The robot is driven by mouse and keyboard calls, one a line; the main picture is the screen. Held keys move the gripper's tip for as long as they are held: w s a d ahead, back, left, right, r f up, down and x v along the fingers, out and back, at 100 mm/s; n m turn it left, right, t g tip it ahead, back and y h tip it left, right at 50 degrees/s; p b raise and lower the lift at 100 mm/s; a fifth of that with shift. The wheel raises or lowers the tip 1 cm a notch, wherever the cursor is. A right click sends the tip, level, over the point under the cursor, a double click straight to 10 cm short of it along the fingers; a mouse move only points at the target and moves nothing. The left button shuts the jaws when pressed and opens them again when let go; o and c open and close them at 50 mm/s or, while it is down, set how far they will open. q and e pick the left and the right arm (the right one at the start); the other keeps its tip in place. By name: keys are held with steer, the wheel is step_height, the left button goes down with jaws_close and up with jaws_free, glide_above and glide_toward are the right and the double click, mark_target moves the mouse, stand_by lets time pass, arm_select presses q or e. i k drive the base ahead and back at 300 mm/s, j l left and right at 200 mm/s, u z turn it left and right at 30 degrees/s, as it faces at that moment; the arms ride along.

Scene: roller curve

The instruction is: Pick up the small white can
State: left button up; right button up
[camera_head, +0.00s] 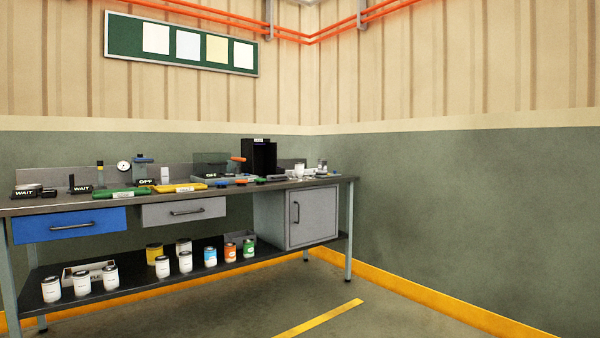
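Another pair, a white can (162,267) and a white can (185,262), stands near the middle. A further white can (183,246) is behind them, partly hidden. I cannot tell which one the task means. Neither of my grippers is in view.
The workbench (270,190) has a cluttered top, a blue drawer (70,225), a grey drawer (184,210) and a grey cabinet (312,218). Yellow (154,253), blue (210,256), orange (230,252) and green (249,248) cans share the shelf. Floor in front (230,310) is clear.

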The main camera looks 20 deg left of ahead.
mark_target(299, 166)
steer(key=u, duration=0.15)
steer(key=i+u, duration=0.4)
steer(key=i, duration=1.65)
steer(key=i+j, duration=0.1)
steer(key=i, duration=0.7)
steer(key=i+z, duration=0.1)
steer(key=i, duration=0.65)
steer(key=i+j, duration=0.2)
steer(key=i, duration=0.6)
